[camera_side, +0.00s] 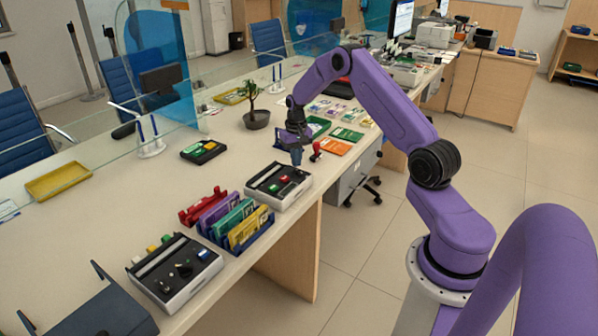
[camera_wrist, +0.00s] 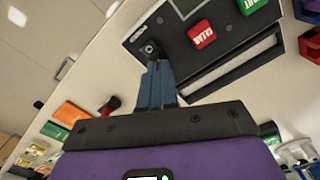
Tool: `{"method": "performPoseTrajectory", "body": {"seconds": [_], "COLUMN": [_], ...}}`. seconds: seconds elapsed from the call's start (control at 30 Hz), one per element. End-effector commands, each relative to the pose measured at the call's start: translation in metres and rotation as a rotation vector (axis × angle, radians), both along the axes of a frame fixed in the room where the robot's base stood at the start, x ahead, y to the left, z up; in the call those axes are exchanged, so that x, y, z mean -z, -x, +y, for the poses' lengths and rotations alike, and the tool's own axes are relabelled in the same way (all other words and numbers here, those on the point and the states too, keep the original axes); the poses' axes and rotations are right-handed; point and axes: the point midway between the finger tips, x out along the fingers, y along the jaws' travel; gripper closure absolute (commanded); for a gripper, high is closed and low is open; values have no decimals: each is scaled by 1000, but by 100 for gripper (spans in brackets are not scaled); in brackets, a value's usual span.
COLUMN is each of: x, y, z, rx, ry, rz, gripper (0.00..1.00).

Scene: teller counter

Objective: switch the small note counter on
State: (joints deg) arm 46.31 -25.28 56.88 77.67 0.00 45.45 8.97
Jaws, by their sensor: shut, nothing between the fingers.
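The small note counter (camera_side: 262,192) is a light-grey box with a black top, at the counter's front edge in the side view. In the wrist view its black top (camera_wrist: 178,48) shows a red button (camera_wrist: 202,34), a green button (camera_wrist: 250,5) and a long slot. A small round switch (camera_wrist: 150,47) sits near a corner of the top. My gripper (camera_side: 297,160) is above the machine's far end. In the wrist view the shut, empty fingertips (camera_wrist: 153,68) are right beside the switch; I cannot tell whether they touch it. The switch's position is unclear.
A red-handled stamp (camera_side: 317,150) stands close beyond my gripper. A rack of coloured folders (camera_side: 233,217) and a second black-topped device (camera_side: 176,270) stand nearer the camera. A potted plant (camera_side: 256,118) is behind. Cards and an orange pad (camera_side: 336,147) lie farther along.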

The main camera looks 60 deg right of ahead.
Motion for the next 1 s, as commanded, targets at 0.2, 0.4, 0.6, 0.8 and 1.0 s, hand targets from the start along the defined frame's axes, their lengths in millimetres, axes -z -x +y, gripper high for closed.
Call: {"method": "performPoseTrajectory", "body": {"seconds": [0.2, 0.4, 0.6, 0.8, 1.0], "x": [3, 5, 8, 10, 13], "y": [0, 0, 0, 0, 0], "z": [0, 0, 0, 0, 0], "rx": [0, 0, 0, 0, 0], "ry": [0, 0, 0, 0, 0], "rz": [0, 0, -1, 0, 0], "gripper": [100, 100, 100, 100, 100]}}
